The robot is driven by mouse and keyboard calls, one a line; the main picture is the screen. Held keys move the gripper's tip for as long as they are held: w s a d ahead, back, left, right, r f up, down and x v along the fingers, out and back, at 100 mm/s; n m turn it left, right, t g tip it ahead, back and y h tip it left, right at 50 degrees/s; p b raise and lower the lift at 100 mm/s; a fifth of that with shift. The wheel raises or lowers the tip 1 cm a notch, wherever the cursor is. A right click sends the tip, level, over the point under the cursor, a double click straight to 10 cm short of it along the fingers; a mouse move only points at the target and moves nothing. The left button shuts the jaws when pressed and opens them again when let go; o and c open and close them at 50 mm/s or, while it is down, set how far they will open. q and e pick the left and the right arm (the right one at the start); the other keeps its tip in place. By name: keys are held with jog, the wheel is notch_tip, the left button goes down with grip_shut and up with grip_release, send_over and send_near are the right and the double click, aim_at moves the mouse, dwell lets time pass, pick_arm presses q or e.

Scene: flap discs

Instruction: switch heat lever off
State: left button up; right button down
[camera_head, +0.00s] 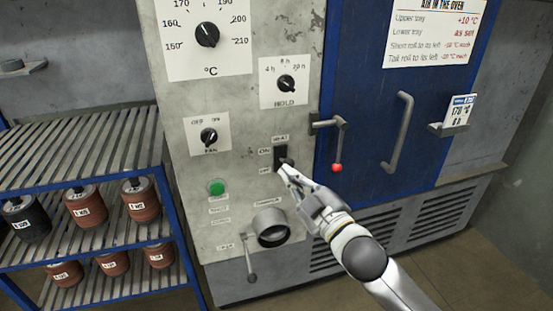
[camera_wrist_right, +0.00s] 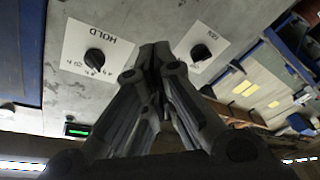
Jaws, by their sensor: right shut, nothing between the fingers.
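The heat lever (camera_head: 281,154) is a black switch on the grey oven panel in the head view, under a small HEAT label, with an ON label at its left and a lower label partly seen. My right gripper (camera_head: 287,168) is shut and empty, its fingertips at the lower part of the lever; I cannot tell whether they touch it. In the right wrist view the shut fingers (camera_wrist_right: 155,55) point at the panel and the lever is hidden behind them. My left gripper is in neither view.
The panel also carries a temperature dial (camera_head: 207,34), a HOLD dial (camera_head: 286,84), a FAN dial (camera_head: 209,136), a green button (camera_head: 216,188) and a round port (camera_head: 271,228). The blue oven door (camera_head: 365,130) has a red-tipped latch (camera_head: 337,166). A rack (camera_head: 80,185) with several rolls stands left.

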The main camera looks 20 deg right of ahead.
jog(key=w+f+p, duration=0.1)
jog(key=w+p, duration=0.1)
jog(key=w, duration=0.7)
jog(key=shift+w+d+f, duration=0.15)
jog(key=shift+f, duration=0.25)
dwell(0.5)
jog(key=shift+s+f+t+y+b, duration=0.3)
jog(key=shift+f+t+b, duration=0.15)
jog(key=shift+b, duration=1.2)
